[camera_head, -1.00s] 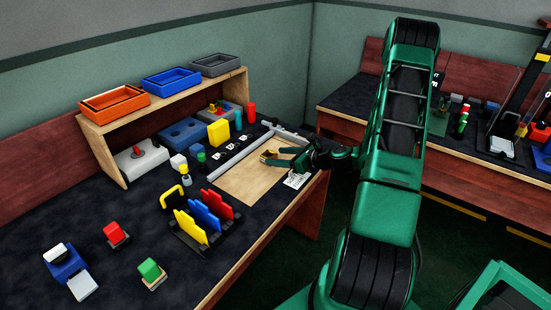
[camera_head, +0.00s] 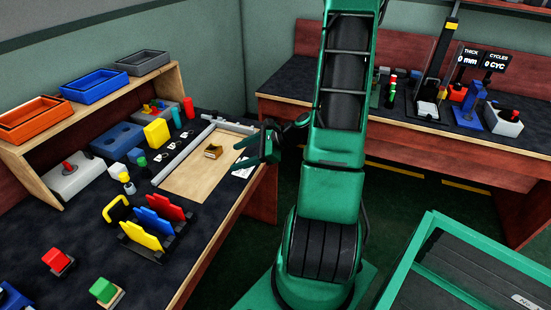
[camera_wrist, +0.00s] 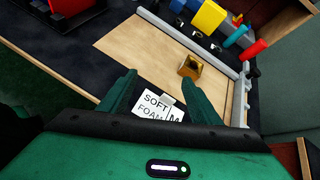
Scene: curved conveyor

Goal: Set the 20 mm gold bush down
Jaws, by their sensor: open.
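The gold bush (camera_head: 213,152) rests on the light wooden board (camera_head: 190,178) on the dark bench, near the board's far end. In the wrist view the gold bush (camera_wrist: 190,66) lies ahead of my fingertips, apart from them, with a dark opening showing. My gripper (camera_head: 240,154) is open and empty, to the right of the bush in the head view. In the wrist view its two green fingers (camera_wrist: 160,90) are spread with nothing between them but board and a label behind.
A grey metal rail (camera_head: 185,150) runs along the board's far side. A "SOFT FOAM" label (camera_wrist: 156,106) lies by the board's near edge. Yellow, blue and red upright plates (camera_head: 155,225) stand left of the board. A yellow block (camera_head: 157,132) and a red cylinder (camera_head: 188,108) stand behind the rail.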

